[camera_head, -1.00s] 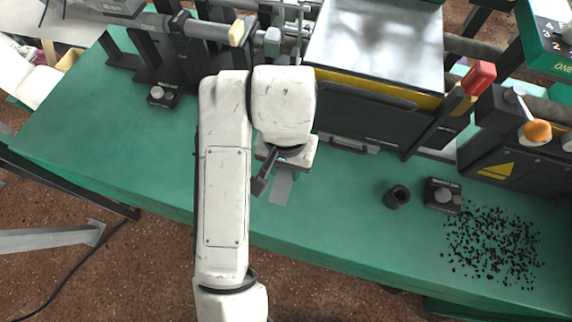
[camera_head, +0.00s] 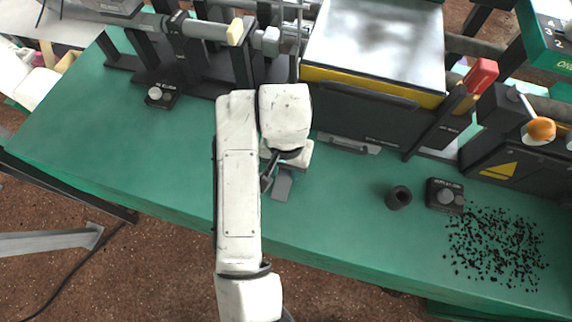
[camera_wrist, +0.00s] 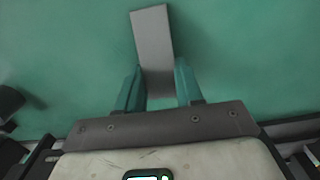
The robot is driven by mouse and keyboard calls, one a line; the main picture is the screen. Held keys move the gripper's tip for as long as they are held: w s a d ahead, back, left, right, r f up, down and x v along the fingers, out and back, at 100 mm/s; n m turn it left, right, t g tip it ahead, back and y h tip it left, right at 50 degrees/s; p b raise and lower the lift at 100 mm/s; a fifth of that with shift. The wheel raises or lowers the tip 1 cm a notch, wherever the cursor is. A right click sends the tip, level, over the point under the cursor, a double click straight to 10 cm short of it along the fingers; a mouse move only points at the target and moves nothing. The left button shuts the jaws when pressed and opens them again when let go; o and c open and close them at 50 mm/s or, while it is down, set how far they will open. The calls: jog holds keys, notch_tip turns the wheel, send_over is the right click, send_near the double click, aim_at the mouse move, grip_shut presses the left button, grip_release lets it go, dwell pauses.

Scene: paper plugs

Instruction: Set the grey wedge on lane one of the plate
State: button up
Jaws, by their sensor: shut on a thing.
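The grey wedge (camera_wrist: 153,40) is a flat, narrow grey piece in the wrist view. Its near end is between the two teal fingers of my gripper (camera_wrist: 157,78), which is shut on it, and its far end sticks out ahead over the green surface. In the head view the wedge (camera_head: 282,186) shows just below my gripper (camera_head: 276,168), above the green bench. I cannot tell whether it touches the bench. A shiny grey slab (camera_head: 385,40) lies on the machine behind; I cannot tell whether it is the plate, and no lane marks are readable.
To the right stand a black cylinder (camera_head: 398,198) and a small black knob box (camera_head: 444,196), near scattered black granules (camera_head: 497,250). A dark machine front (camera_head: 368,115) rises behind my gripper.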

jog(key=o, duration=1)
jog(key=shift+f, duration=0.1)
